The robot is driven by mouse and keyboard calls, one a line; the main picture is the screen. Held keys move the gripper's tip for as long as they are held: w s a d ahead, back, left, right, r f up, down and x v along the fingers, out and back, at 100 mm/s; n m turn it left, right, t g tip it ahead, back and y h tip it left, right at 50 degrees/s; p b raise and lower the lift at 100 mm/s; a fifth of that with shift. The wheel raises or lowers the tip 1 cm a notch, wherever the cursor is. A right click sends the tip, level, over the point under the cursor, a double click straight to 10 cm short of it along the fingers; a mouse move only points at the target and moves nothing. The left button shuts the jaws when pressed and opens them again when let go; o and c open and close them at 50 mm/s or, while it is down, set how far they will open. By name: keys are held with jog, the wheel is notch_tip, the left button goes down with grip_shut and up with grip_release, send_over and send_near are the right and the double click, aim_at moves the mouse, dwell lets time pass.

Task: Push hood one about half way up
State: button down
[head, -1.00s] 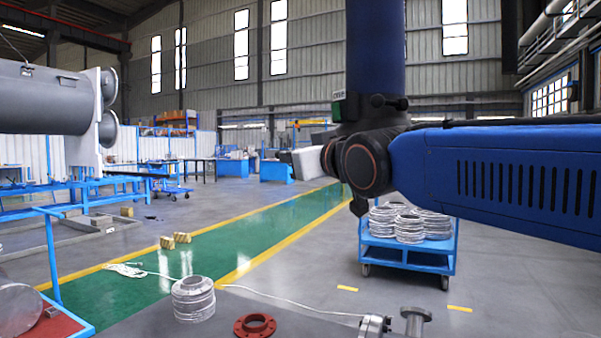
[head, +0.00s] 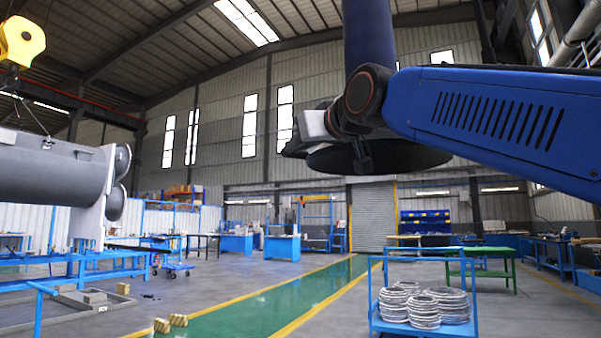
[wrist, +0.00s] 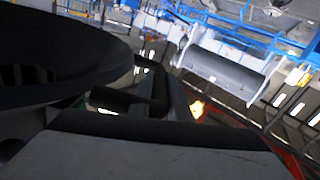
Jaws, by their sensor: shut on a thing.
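Hood one has a wide black rim (head: 400,158) in the head view, hanging mouth down below a thick blue upright tube (head: 368,28). The hood also fills the upper left of the wrist view (wrist: 55,55), dark and very close. My gripper (wrist: 158,95) is shut on a dark bar, seemingly the hood's handle (wrist: 122,98), beside the rim. The grip is dark and partly hidden, so its exact seat cannot be told. In the head view my blue arm and dark wrist joint cover part of the tube and hood.
A blue cart (head: 422,328) with silver rings stands below on the right. A large grey cylinder (head: 55,175) is at left, with a yellow hoist block (head: 20,42) above it. The air around the hood's underside looks clear.

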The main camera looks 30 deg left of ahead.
jog(key=shift+r, duration=2.25)
jog(key=c, duration=1.6)
grip_release()
jog(key=shift+c, duration=0.2)
jog(key=shift+d, duration=0.1)
jog(key=v, duration=1.7)
jog(key=shift+s, duration=0.15)
jog(key=shift+d, duration=0.15)
